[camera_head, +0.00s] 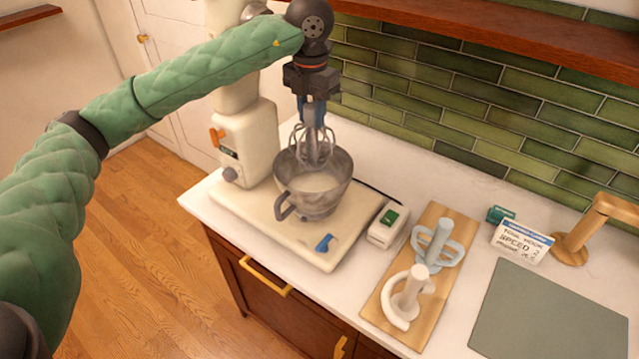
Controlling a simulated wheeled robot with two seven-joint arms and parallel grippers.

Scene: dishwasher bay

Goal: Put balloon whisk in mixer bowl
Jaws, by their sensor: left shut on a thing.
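My left gripper (314,108) comes down from above and is shut on the balloon whisk (313,147). The whisk hangs upright with its wire loops pointing down. In the head view the lower loops overlap the back rim of the mixer bowl (322,202); I cannot tell whether they touch it. The grey metal bowl has a handle at its front left and pale contents. It stands on the base of the cream mixer (248,150). My right gripper is not in view.
A wooden board (428,252) to the right holds a grey-blue attachment (437,245) and a white attachment (408,298). A small box with a green switch (387,224), a sign card (521,241), a wooden stand (572,247) and a grey-green mat (548,312) share the white counter.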

